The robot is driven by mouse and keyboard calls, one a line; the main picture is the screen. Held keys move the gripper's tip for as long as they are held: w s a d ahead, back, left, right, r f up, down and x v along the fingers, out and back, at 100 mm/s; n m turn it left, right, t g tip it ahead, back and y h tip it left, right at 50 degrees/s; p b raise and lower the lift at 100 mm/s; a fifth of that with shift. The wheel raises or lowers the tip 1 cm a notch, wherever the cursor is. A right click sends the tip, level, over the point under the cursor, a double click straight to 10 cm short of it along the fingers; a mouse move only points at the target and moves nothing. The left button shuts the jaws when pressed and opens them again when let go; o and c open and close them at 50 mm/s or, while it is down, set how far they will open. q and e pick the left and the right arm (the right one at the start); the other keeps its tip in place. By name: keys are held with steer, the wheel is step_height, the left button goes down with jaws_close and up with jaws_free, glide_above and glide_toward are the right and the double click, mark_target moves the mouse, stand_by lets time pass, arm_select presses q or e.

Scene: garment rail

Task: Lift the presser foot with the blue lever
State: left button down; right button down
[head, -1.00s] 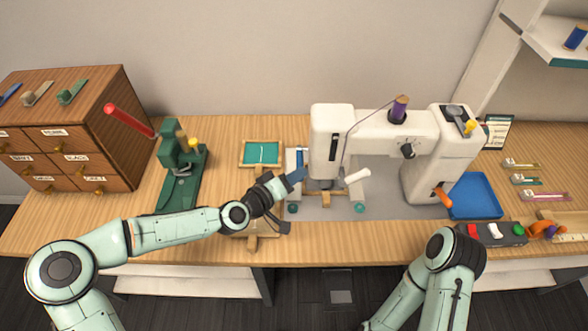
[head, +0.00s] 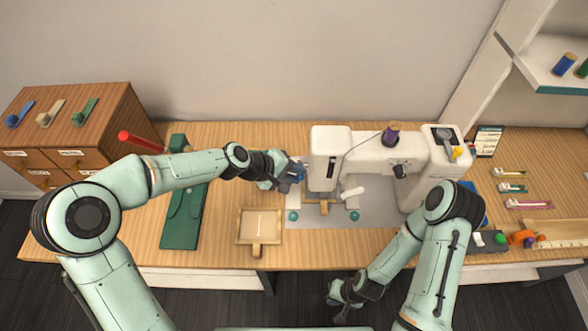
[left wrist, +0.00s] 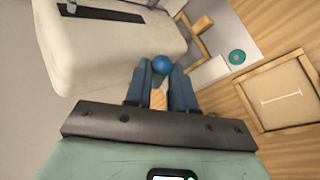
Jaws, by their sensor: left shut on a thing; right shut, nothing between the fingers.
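The white sewing machine (head: 418,152) stands on a grey mat at the middle of the table. The blue lever's round knob (left wrist: 162,64) shows between my left gripper's fingers in the left wrist view. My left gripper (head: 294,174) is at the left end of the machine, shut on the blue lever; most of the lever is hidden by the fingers. In the left wrist view, the gripper (left wrist: 160,82) points at the machine's white head. I cannot make out the presser foot. My right gripper (head: 340,300) is shut and empty, low in front of the table edge.
A wooden-rimmed tray (head: 240,226) lies near the front edge, left of the machine. A green press (head: 184,215) and wooden drawers (head: 110,115) stand further left, partly behind my left arm. A purple spool (head: 391,135) sits on the machine.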

arm_select(q)
steer(key=shift+w+r+g, duration=0.2)
steer(key=shift+g, duration=0.1)
arm_select(e)
steer(key=shift+w+r, duration=0.45)
steer(key=shift+w, duration=0.1)
arm_select(q)
steer(key=c, duration=1)
jaws_free()
steer(key=shift+r, duration=0.1)
